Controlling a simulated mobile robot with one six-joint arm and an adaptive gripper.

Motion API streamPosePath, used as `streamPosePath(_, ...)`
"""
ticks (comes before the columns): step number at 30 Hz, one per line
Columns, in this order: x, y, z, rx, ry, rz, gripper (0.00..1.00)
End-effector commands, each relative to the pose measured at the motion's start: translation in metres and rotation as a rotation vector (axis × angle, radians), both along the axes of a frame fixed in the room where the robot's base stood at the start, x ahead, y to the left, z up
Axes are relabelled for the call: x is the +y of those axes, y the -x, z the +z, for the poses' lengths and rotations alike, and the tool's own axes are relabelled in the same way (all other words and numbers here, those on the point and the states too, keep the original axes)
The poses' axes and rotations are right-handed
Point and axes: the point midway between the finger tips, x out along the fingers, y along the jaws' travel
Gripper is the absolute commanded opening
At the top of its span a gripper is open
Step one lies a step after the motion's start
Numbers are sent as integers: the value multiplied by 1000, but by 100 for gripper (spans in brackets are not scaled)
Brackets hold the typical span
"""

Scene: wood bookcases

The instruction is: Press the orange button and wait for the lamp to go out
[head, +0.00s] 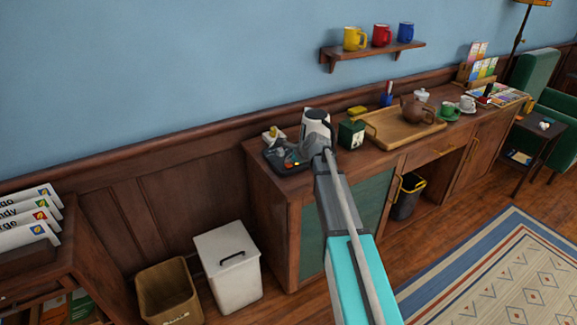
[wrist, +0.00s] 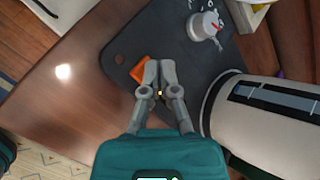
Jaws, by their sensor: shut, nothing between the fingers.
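The orange button (wrist: 140,68) lies on a dark board (wrist: 118,52) in the wrist view, partly covered by my fingers at its right edge. My gripper (wrist: 160,66) is shut and empty, its fingertips right beside or over the button; I cannot tell whether they touch it. A small yellow glow (wrist: 160,93) shows between my fingers and may be the lamp. In the head view a small yellow light (head: 297,164) shows on the board (head: 272,158) at the counter's left end, with my gripper (head: 289,152) low over it.
A white kettle-like appliance (wrist: 262,122) stands close to the right of my gripper. A dark green box (head: 350,134) and a wooden tray (head: 376,139) stand farther right on the counter.

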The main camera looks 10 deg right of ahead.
Motion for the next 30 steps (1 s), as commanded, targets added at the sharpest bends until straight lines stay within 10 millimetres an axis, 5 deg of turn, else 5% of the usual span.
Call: streamPosePath(30,0,0,-7,0,0,0,0)
